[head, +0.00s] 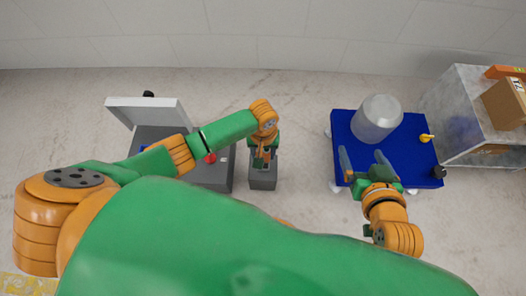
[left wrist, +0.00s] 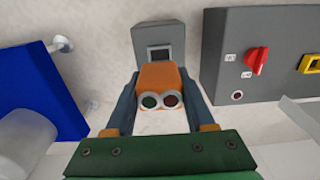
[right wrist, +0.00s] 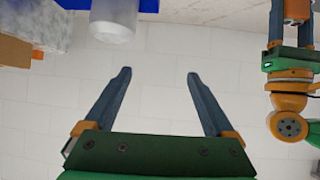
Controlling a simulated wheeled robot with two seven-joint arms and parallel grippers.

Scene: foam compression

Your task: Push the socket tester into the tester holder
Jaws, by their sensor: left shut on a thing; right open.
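The socket tester (left wrist: 160,84) is an orange block with a green and a dark red round lens on its face. My left gripper (left wrist: 160,98) is shut on it, one finger on each side. In the head view, this gripper (head: 262,158) is over the grey tester holder (head: 262,182) and mostly hides the tester. In the left wrist view the holder (left wrist: 158,46) shows a dark opening, just beyond the tester; whether they touch I cannot tell. My right gripper (head: 363,163) is open and empty over the blue platform; its spread fingers (right wrist: 152,95) show in the right wrist view.
A grey box with a raised lid (head: 150,110) and a red knob (left wrist: 257,60) stands beside the holder. The blue platform (head: 345,120) carries a translucent cylinder (head: 377,117) and a small yellow piece (head: 426,137). A marble-patterned block (head: 455,110) stands at the right.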

